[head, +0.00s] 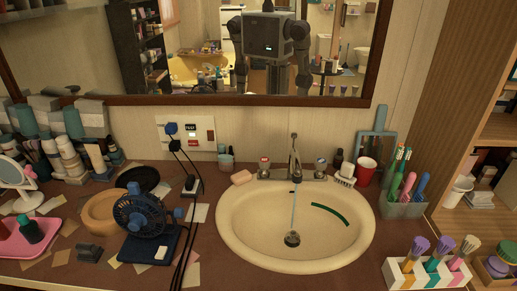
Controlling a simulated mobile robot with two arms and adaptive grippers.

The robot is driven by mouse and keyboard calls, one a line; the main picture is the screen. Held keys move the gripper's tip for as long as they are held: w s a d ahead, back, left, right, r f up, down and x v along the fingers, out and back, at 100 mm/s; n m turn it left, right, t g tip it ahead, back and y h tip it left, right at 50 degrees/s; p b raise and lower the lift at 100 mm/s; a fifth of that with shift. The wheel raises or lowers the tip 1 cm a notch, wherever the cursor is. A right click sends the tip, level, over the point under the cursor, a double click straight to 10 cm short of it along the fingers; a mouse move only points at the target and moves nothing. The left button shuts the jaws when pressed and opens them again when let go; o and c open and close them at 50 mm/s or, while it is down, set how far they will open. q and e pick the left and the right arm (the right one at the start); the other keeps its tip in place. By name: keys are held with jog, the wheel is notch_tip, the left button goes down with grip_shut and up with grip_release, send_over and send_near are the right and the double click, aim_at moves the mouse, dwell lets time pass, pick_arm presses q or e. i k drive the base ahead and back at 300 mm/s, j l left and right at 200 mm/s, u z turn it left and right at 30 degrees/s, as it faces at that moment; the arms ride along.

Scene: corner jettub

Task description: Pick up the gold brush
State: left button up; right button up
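A white holder (396,279) at the bottom right of the head view holds three upright brushes. The left brush (419,246) has purple bristles and a gold-yellow lower part. The middle brush (442,247) has purple bristles and a teal lower part. The right brush (468,246) has tan bristles and a pink lower part. The left one's gold-yellow part best fits the gold brush, though the tan bristles on the right one are also near gold. Neither of my grippers is directly in view; my body and arms show only in the mirror.
An oval sink (330,262) fills the middle of the counter. A cup of toothbrushes (404,209) and a red cup (366,171) stand behind the holder. A blue fan (141,217) with black cords stands left. A wooden shelf (490,130) borders the right.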

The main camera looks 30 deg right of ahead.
aim_at(420, 244)
jog(key=z, duration=1.3)
